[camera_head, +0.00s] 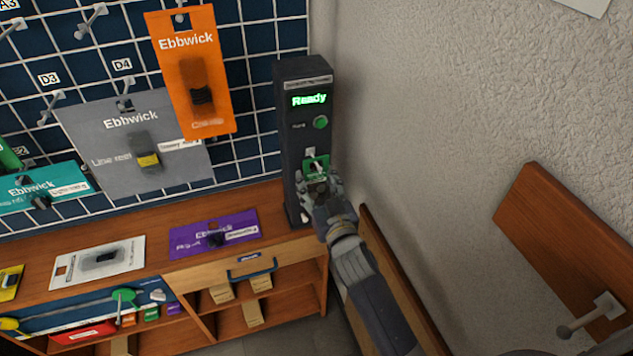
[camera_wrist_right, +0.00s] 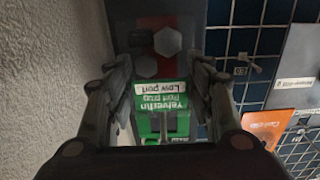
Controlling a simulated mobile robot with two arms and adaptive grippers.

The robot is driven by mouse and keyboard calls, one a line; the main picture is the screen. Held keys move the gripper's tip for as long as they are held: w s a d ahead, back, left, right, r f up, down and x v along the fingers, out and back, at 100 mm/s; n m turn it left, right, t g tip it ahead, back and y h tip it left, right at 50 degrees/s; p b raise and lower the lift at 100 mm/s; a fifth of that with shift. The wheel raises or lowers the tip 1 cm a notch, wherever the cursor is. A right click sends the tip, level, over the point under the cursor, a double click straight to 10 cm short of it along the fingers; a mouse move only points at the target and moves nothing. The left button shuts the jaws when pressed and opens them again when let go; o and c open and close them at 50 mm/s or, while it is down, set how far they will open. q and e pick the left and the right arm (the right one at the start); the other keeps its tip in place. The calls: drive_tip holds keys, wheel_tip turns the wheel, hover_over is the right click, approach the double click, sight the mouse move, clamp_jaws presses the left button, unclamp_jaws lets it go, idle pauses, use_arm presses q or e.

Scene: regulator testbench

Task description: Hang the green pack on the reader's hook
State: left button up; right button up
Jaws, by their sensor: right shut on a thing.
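The green pack (camera_head: 316,164) is in front of the lower face of the black reader (camera_head: 287,112), held in my right gripper (camera_head: 319,186). In the right wrist view the green pack (camera_wrist_right: 162,108) shows between the two fingers of my right gripper (camera_wrist_right: 157,100), its printed label upside down. A light grey piece, likely the reader's hook (camera_head: 310,152), shows just above the pack. A grey hexagonal end (camera_wrist_right: 167,41) shows beyond the pack in the wrist view. I cannot tell whether pack and hook touch. My left gripper is not in view.
The reader stands on a wooden bench (camera_head: 180,271) against the wall. An orange pack (camera_head: 218,112) and a grey pack (camera_head: 100,150) hang on the grid to the left. A purple pack (camera_head: 190,240) and white pack (camera_head: 70,268) lie on the bench. A rough wall is close on the right.

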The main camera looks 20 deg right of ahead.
drive_tip(key=o, duration=1.1)
drive_tip(key=shift+s, duration=0.1)
